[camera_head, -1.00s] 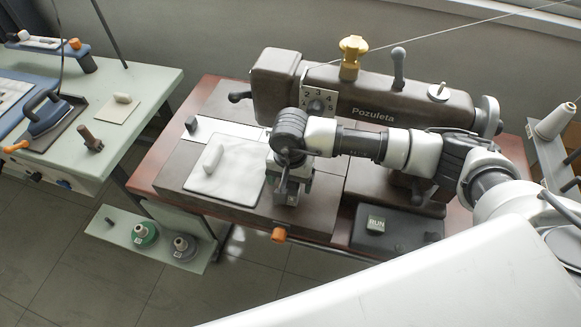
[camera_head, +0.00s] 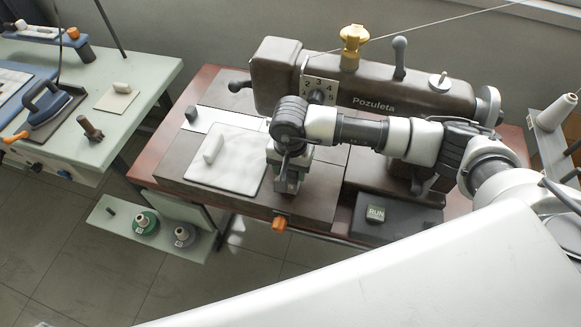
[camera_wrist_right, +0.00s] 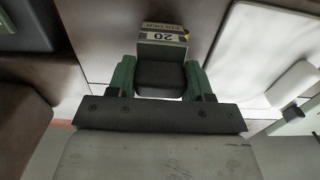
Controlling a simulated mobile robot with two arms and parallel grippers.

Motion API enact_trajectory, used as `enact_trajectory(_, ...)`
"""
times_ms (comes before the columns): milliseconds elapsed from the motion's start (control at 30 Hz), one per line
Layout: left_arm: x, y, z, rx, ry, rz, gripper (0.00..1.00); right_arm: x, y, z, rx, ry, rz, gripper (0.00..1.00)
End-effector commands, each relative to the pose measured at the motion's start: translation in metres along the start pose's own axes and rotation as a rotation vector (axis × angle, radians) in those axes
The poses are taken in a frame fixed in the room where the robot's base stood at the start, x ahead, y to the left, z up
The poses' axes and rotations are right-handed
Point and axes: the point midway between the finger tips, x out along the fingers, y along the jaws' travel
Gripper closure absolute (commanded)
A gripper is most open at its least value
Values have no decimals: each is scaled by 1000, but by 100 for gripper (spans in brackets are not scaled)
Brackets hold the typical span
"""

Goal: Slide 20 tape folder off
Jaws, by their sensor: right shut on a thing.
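The 20 tape folder (camera_wrist_right: 163,35) is a small dark block with a pale label reading "20" and a second line of text, seen in the right wrist view. My right gripper (camera_wrist_right: 160,78) has its green fingers on both sides of the block and is shut on it. In the head view my right gripper (camera_head: 287,183) points down over the brown machine bed, right of the white fabric pad, and hides the folder. The sewing machine (camera_head: 375,95) marked "Pozuleta" stands behind it. My left gripper is not in view.
The white pad (camera_head: 228,165) with a pale bar lies on the bed. An orange knob (camera_head: 279,223) is at the bed's front edge. A dark RUN box (camera_head: 395,222) sits at right. A green ironing table (camera_head: 130,80) stands at left, and a low shelf (camera_head: 155,232) holds spools.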

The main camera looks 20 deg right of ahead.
Motion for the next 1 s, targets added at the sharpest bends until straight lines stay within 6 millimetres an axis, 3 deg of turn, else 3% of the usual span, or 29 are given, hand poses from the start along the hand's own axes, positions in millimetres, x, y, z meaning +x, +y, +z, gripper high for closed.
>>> enact_trajectory(1000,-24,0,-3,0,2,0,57,-60,0,0,-1,1,0,79)
